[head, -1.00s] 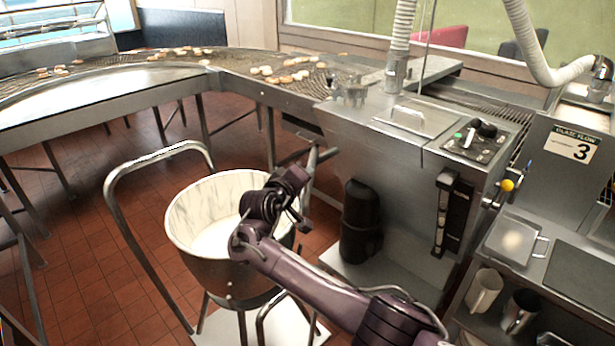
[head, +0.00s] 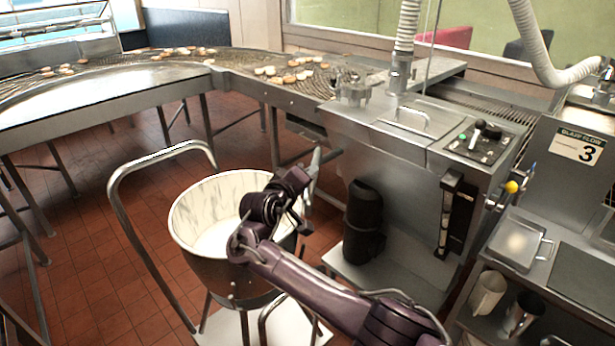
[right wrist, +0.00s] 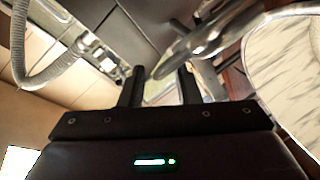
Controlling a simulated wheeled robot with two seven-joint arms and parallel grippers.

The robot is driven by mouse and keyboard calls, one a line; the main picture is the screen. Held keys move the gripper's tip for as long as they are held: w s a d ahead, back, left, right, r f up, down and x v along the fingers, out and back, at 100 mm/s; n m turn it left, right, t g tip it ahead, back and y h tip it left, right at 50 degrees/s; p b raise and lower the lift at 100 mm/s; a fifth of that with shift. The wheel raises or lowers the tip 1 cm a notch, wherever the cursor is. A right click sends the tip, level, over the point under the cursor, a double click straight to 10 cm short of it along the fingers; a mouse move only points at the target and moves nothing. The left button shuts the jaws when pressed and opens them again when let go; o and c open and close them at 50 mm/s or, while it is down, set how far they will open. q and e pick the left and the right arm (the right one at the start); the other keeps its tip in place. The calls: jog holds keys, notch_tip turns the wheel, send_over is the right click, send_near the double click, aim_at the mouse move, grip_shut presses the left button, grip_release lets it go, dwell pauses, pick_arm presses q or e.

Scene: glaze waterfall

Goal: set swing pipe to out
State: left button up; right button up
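The swing pipe (head: 313,172) is a grey metal tube low at the left side of the glaze machine, near the white-lined bowl's rim. It also shows in the right wrist view (right wrist: 217,35), running slantwise just beyond the fingertips. My right gripper (head: 302,202) is beside the pipe, above the bowl's right rim. In the right wrist view my right gripper (right wrist: 160,78) has its two black fingers apart, with a clear gap. The pipe's lower end appears behind that gap; I cannot tell whether it touches a finger. My left gripper is out of view.
The bowl (head: 183,213) stands on a wheeled frame with a tall bent handle (head: 125,215). The machine (head: 400,165) carries a control panel (head: 478,143) and a black motor (head: 363,222). A conveyor (head: 170,78) with pastries curves behind. Red tiled floor is free at left.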

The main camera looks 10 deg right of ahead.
jog(key=p+v, duration=0.2)
jog(key=v, duration=0.4)
jog(key=shift+s+a+p, duration=0.15)
jog(key=shift+s+p, duration=0.1)
jog(key=shift+p, duration=0.1)
jog(key=shift+c, duration=0.4)
